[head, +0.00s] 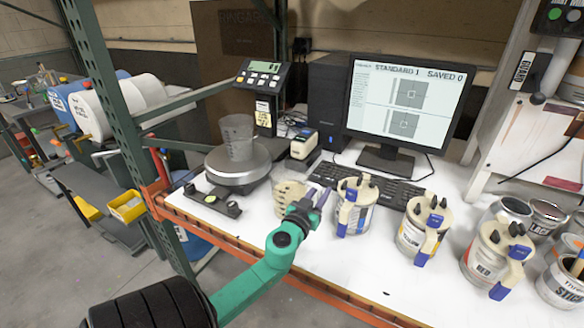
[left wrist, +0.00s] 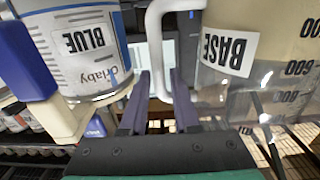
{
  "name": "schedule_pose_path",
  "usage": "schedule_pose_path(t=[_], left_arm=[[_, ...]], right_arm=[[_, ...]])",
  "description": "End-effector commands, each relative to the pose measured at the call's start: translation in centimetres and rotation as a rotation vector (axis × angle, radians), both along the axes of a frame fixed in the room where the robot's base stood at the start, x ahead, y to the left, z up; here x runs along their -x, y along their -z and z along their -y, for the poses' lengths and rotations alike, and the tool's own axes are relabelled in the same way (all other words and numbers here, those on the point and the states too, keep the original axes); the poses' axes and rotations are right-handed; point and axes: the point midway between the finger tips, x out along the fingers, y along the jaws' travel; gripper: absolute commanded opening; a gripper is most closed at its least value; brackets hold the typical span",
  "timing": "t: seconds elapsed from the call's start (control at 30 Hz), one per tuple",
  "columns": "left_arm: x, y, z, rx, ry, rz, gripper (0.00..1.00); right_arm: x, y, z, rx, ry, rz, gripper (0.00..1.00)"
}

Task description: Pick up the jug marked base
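The jug marked base (head: 287,194) is a see-through jug with beige contents, standing on the white bench in the head view, partly hidden by my left gripper (head: 318,195). In the left wrist view its BASE label (left wrist: 230,50) is upside down, and its white handle (left wrist: 155,50) points toward the middle. My left gripper, also in the left wrist view (left wrist: 160,98), has its two purple fingers apart. The handle shows in line with the gap between them; contact cannot be told. My right gripper is not in view.
A blue-labelled can (head: 354,207) stands close on the gripper's other side, with more lidded cans (head: 422,232) to the right. A scale (head: 238,166) bearing a clear beaker (head: 239,137) is left of the jug. A keyboard (head: 385,190) and monitor (head: 405,105) are behind. An orange beam edges the bench.

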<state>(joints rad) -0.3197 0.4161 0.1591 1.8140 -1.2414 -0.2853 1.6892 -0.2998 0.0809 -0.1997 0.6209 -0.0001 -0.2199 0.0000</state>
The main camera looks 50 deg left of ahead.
Motion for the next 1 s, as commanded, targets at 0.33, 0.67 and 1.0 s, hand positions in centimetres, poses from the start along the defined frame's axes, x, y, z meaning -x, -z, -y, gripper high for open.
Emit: schedule_pose_path(t=[0.33, 0.67, 1.0], left_arm=[[0.03, 0.00, 0.01, 0.000, 0.000, 0.000, 0.00], [0.04, -0.01, 0.01, 0.000, 0.000, 0.000, 0.00], [0.04, -0.01, 0.01, 0.000, 0.000, 0.000, 0.00]], right_arm=[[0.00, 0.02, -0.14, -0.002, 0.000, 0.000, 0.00], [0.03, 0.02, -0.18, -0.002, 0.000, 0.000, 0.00], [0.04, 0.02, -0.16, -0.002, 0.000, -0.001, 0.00]])
